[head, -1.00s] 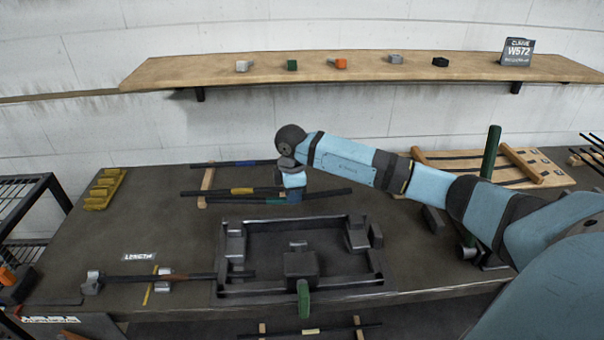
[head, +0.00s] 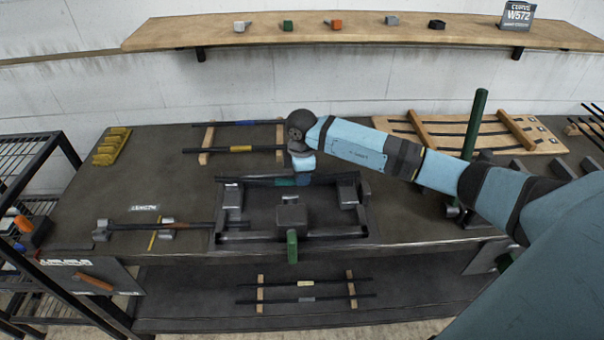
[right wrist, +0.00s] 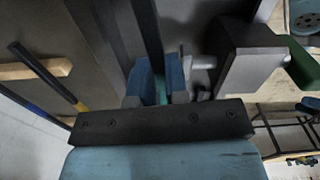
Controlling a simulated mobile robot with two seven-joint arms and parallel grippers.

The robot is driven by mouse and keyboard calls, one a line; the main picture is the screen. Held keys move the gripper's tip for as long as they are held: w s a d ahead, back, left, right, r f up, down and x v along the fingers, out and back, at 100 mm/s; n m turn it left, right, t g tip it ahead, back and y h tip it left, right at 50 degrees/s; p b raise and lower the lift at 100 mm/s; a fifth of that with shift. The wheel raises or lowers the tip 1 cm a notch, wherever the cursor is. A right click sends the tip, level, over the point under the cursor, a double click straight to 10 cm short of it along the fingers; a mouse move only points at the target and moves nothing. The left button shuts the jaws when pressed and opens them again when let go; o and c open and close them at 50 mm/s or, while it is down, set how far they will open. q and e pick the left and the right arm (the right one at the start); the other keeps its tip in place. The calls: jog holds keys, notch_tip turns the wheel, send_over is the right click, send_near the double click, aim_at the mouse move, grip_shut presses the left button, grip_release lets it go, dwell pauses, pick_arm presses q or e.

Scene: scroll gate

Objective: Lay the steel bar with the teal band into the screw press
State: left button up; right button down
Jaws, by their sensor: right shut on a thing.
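The steel bar with the teal band (head: 255,181) lies crosswise over the back part of the screw press in the head view. My right gripper (head: 302,178) is shut on it close to the teal band. In the right wrist view the bar (right wrist: 147,30) runs away between the two blue fingers (right wrist: 160,88), with teal showing between them. The screw press (head: 335,233) is a dark rectangular frame with a central block (head: 291,213) and a green handle (head: 292,246) at its front. I cannot tell whether the bar touches the press. My left gripper is not in view.
A yellow-banded bar (head: 262,149) and a blue-banded bar (head: 225,124) lie on wooden rests behind the press. Another bar (head: 190,225) lies on supports to its left. A green post (head: 475,125) stands at right. A shelf (head: 360,31) runs along the wall.

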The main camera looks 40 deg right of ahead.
notch_tip(320, 180, down, 2)
jog(key=shift+f+b, duration=0.25)
jog(key=shift+b, duration=0.5)
jog(key=shift+s+a+f+b, duration=0.1)
jog(key=shift+s+f+b, duration=0.1)
jog(key=shift+f, duration=0.2)
jog(key=shift+s+a+f+b, duration=0.1)
jog(key=shift+f+b, duration=0.1)
jog(key=shift+f, duration=0.15)
jog(key=shift+w+d+f, duration=0.1)
jog(key=shift+d+f, duration=0.05)
jog(key=shift+f, duration=0.2)
jog(key=shift+w+d+r, duration=0.1)
jog(key=shift+w+d, duration=0.15)
jog(key=shift+f, duration=0.4)
dwell(0.4)
